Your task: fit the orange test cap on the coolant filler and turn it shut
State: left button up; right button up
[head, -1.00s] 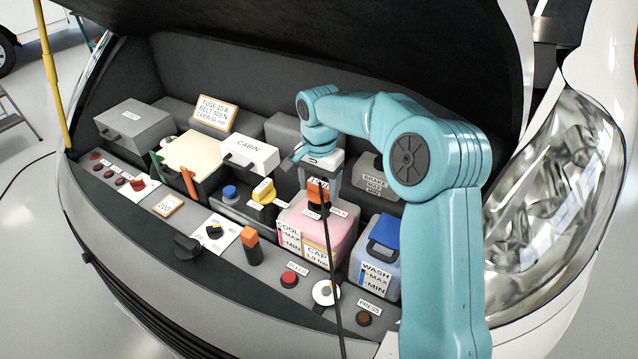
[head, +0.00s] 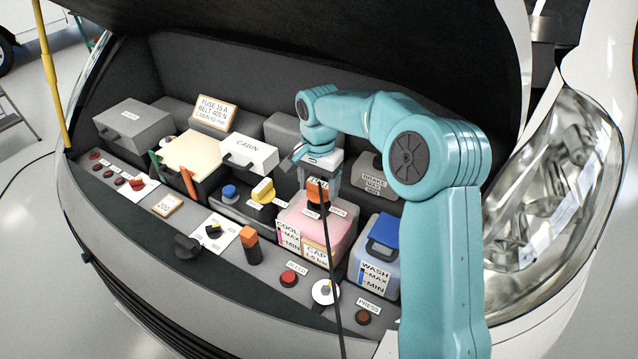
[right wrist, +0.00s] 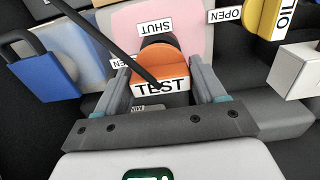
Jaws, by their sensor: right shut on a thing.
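The orange test cap (head: 313,196), with a white TEST label, is at the top of the pink coolant tank (head: 334,232), over its filler. My right gripper (head: 320,184) reaches down from above and is shut on the cap. In the right wrist view the cap (right wrist: 172,66) sits between the two grey fingers (right wrist: 162,78). My left gripper is out of view.
A thin dark hose (head: 333,260) runs from the cap across the tank front. The blue-capped washer tank (head: 377,262) stands close on the right, the yellow oil cap (head: 263,190) on the left. The raised bonnet (head: 300,40) hangs over the bay.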

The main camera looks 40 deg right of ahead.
aim_at(319, 193)
jog(key=shift+f, duration=0.2)
jog(key=shift+f+b, duration=1)
jog(key=shift+f, duration=0.15)
jog(key=shift+a+f, duration=0.1)
jog(key=shift+f, duration=0.1)
jog(key=shift+s+f+b, duration=0.15)
jog(key=shift+f+b, duration=0.05)
jog(key=shift+b, duration=0.15)
jog(key=o, duration=1.1)
jog(key=shift+r, duration=0.1)
